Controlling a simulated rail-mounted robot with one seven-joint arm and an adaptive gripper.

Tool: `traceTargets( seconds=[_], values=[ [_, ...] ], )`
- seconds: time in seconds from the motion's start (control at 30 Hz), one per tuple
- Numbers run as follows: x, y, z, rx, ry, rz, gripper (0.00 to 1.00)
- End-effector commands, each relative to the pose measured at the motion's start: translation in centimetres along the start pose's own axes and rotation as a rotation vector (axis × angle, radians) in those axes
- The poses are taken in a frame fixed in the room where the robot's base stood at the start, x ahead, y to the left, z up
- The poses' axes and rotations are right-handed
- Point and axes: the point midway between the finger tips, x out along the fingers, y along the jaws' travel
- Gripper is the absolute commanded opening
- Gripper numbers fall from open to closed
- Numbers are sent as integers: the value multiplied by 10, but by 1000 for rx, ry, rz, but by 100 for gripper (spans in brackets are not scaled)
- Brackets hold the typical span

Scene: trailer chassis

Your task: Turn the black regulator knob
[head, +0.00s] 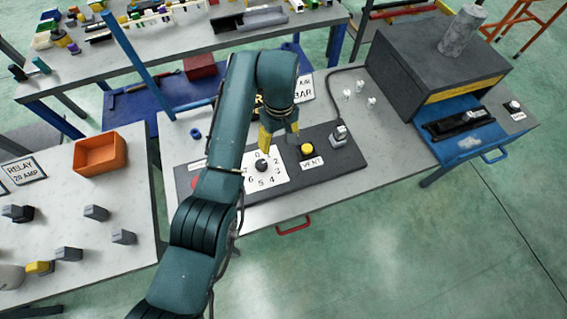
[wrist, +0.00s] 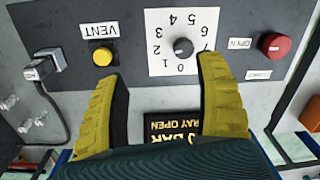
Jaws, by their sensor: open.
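The black regulator knob (head: 261,165) sits in the middle of a white numbered dial plate (head: 275,179) on a dark panel. In the wrist view the knob (wrist: 183,47) shows upside down on its plate (wrist: 160,64), with figures around it. My gripper (head: 279,140) is above the panel, just behind the dial. In the wrist view its two yellow fingers (wrist: 163,75) are wide apart and empty. The right finger's tip is close to the plate's lower right corner in the picture. The knob lies beyond the fingertips, not between them; I cannot tell the height gap.
A yellow button (wrist: 103,57) marked VENT is beside the dial, near the left finger in the wrist view. A red button (wrist: 276,45) is on the dial's other side. A grey connector with a cable (head: 340,135) stands at the panel's right end. A sign (wrist: 175,128) lies behind the panel.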

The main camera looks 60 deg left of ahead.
Motion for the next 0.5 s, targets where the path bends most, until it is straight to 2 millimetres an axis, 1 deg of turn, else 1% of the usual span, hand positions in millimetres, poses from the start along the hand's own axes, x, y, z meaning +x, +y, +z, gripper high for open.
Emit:
traceTargets(
  seconds=[0.03, 0.1, 0.13, 0.2, 0.27, 0.37, 0.5],
  values=[
    [8, -12, -22, -47, 13, 16, 71],
    [12, -25, -37, -85, 15, 19, 71],
    [13, -28, -41, -94, 15, 19, 71],
    [15, -32, -45, -104, 14, 19, 71],
    [20, -32, -44, -104, 13, 18, 71],
    [37, -32, -44, -102, 10, 15, 71],
    [71, -31, -44, -101, 10, 15, 71]
  ],
)
